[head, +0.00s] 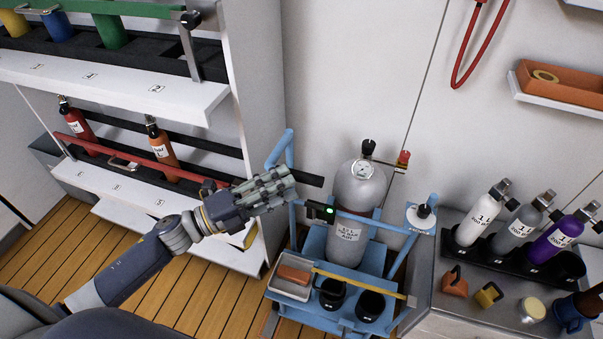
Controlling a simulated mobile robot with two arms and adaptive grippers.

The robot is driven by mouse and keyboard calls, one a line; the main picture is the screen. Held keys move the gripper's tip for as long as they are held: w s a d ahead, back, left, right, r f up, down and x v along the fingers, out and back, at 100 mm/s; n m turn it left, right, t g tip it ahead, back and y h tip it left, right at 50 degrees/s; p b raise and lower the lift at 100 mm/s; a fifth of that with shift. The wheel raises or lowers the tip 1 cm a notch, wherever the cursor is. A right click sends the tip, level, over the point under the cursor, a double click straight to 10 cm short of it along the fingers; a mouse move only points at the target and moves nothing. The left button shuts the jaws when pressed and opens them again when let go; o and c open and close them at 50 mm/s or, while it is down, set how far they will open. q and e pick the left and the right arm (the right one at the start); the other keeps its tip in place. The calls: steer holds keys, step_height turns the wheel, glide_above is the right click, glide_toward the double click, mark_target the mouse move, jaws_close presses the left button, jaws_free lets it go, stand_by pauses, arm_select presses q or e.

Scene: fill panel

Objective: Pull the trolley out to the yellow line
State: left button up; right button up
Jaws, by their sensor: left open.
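The blue trolley (318,243) stands against the white wall in the head view, between the shelf unit and the right-hand counter. It carries a grey cylinder (349,220) with a gauge on top. My left gripper (284,186) is open at the trolley's left side, by the upper blue tube (281,150) and a black bar (308,179). The fingers overlap this part in the picture; I cannot tell whether they touch it. My right gripper is out of view. I cannot make out a yellow line on the floor.
A white shelf unit (243,70) with red and orange bottles stands left. A metal counter (478,290) with several bottles is close on the trolley's right. A yellow strap (365,285) crosses the trolley's front tray. Wooden floor (190,290) is clear at the lower left.

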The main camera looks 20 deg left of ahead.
mark_target(301, 177)
arm_select(q)
steer(key=x, duration=0.5)
steer(key=shift+p, duration=0.3)
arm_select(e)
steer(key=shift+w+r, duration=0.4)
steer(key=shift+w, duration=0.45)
arm_select(q)
jaws_close()
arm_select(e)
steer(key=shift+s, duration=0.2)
